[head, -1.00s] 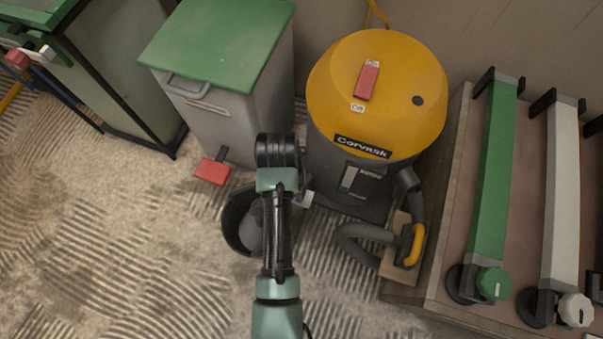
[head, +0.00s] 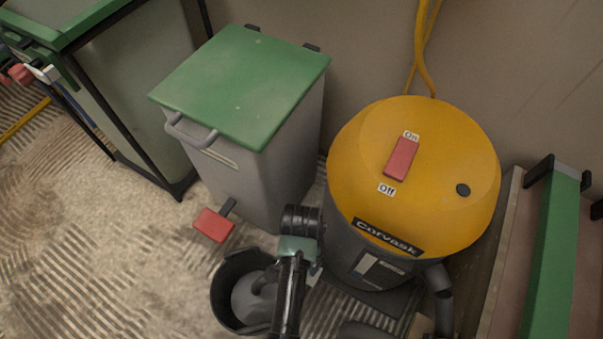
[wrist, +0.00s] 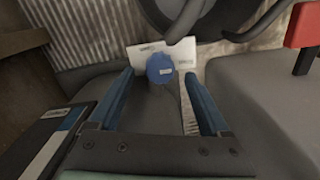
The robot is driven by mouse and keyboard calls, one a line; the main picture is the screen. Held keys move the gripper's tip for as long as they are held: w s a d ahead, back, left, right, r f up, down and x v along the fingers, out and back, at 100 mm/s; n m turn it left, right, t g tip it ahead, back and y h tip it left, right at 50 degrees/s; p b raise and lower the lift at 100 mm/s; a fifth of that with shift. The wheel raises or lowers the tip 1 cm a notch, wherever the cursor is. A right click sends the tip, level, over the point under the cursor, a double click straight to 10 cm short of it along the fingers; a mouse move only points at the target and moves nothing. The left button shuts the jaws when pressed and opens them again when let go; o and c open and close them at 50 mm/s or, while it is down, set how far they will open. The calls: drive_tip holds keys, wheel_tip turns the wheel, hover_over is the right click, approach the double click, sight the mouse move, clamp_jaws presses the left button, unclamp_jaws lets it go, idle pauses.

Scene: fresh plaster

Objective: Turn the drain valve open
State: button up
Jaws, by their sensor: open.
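A round blue knob (wrist: 160,68) with a small pale label shows in the wrist view, against a white plate (wrist: 181,52) low by the yellow-topped vacuum. It looks like the drain valve; the label is too small to read. My gripper (wrist: 159,76) is open, its two blue fingers reaching toward the knob, one on each side in the picture. I cannot tell whether they touch it. In the head view the knob and fingers are hidden behind my arm, beside the vacuum (head: 415,170).
A black bucket (head: 222,290) with a grey object inside stands close to my wrist. A grey bin (head: 225,190) with a green lid and red pedal (head: 213,224) stands to the left. A bench with a green bar (head: 553,250) is at the right.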

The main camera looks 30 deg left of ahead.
drive_tip(key=shift+f+b, duration=0.85)
drive_tip(key=shift+f, duration=0.75)
clamp_jaws()
